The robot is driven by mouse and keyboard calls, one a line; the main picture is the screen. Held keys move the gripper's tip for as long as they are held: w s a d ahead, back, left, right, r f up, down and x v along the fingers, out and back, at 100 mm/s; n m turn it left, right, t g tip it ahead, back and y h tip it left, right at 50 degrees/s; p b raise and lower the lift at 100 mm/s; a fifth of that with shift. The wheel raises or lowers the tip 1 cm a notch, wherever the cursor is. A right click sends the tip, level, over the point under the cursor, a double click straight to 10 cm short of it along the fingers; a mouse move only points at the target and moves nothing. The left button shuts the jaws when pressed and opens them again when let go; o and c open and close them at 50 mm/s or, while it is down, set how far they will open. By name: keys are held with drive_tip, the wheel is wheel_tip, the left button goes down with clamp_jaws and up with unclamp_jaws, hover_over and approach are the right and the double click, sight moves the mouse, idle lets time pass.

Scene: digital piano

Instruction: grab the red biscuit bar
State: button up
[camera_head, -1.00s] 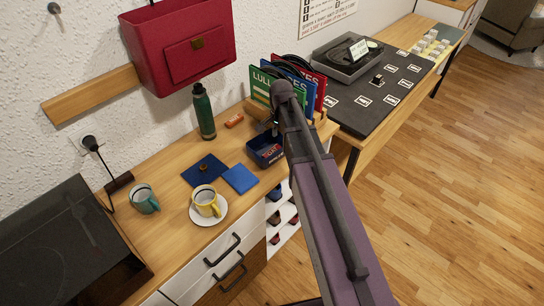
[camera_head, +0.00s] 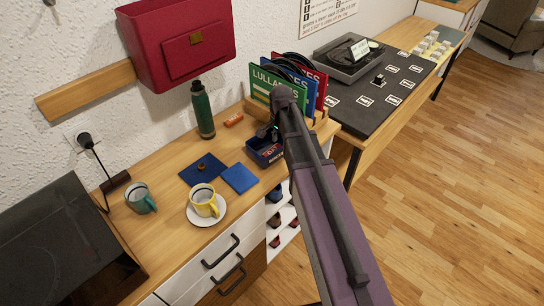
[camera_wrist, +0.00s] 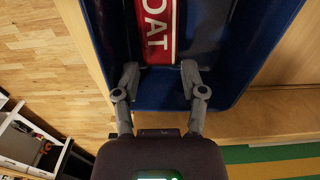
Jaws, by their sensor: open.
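The red biscuit bar (camera_wrist: 155,30) shows in the wrist view as a red strip with white edging and the white letters "OAT". It lies inside a dark blue tray (camera_wrist: 98,25), running up out of the top of the picture. In the head view the bar (camera_head: 270,152) is a small red patch in the tray (camera_head: 268,163), partly hidden by my gripper. My gripper (camera_wrist: 160,76) is open and empty. Its two fingertips are spread wider than the bar, over the near end of the tray. The bar's near end shows just ahead of the fingertips. Whether the fingertips touch anything is unclear.
A rack of record sleeves (camera_head: 288,85) stands close behind the tray. A green bottle (camera_head: 203,110), an orange item (camera_head: 234,120), blue squares (camera_head: 240,178), a yellow cup on a saucer (camera_head: 204,201) and a teal mug (camera_head: 141,198) share the wooden top.

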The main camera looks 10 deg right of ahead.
drive_tip(key=shift+f+b, duration=0.75)
drive_tip(key=shift+f, duration=0.3)
drive_tip(key=c, duration=0.6)
